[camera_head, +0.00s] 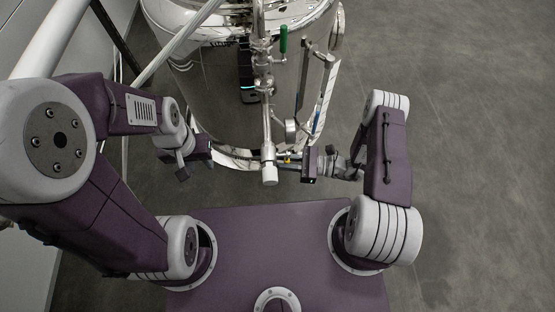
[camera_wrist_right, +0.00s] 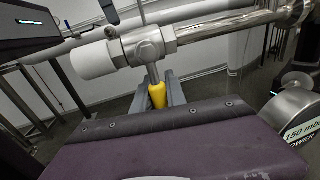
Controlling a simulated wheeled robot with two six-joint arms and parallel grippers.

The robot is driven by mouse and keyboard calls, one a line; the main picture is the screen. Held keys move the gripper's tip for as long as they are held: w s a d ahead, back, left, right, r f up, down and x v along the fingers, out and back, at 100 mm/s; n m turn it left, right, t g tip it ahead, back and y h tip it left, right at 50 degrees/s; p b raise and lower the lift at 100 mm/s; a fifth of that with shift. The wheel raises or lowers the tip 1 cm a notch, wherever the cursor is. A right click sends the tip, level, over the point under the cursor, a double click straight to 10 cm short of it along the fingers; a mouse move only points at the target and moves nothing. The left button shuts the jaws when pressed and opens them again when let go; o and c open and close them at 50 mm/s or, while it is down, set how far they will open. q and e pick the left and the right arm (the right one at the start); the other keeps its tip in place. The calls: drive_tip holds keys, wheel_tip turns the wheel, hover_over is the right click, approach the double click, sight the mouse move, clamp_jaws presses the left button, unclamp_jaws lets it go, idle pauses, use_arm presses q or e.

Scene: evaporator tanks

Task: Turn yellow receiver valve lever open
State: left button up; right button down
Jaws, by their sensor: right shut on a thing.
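The yellow valve lever (camera_wrist_right: 157,95) hangs below a metal valve body (camera_wrist_right: 145,45) with a white end cap in the right wrist view. My right gripper (camera_wrist_right: 160,92) has its two grey fingers on either side of the lever and is shut on it. In the head view only a small bit of yellow (camera_head: 288,160) shows beside my right gripper (camera_head: 291,163), just right of the pipe's lower end. My left gripper (camera_head: 178,165) is to the left of the tank, away from the lever; its finger gap is not clear.
The shiny steel tank (camera_head: 205,95) fills the top middle. A vertical pipe (camera_head: 267,125) with a green handle (camera_head: 283,39) stands in front of it. A round gauge (camera_wrist_right: 300,115) is close on the right in the right wrist view. Grey floor (camera_head: 465,120) is clear on the right.

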drive_tip(key=shift+s+r+m+g+h+p, duration=0.15)
drive_tip(key=shift+s+m+p, duration=0.45)
drive_tip(key=shift+m, duration=0.45)
drive_tip(key=shift+s+r+m+g+h+p, duration=0.1)
drive_tip(key=shift+s+m+h+p, duration=0.1)
drive_tip(key=shift+s+m+p, duration=0.65)
drive_tip(key=shift+s+r+m+g+h+p, duration=0.15)
drive_tip(key=shift+m+p, duration=0.35)
drive_tip(key=shift+m, duration=0.8)
drive_tip(key=shift+f, duration=0.1)
drive_tip(key=c, duration=1.3)
unclamp_jaws()
drive_tip(key=shift+c, duration=0.2)
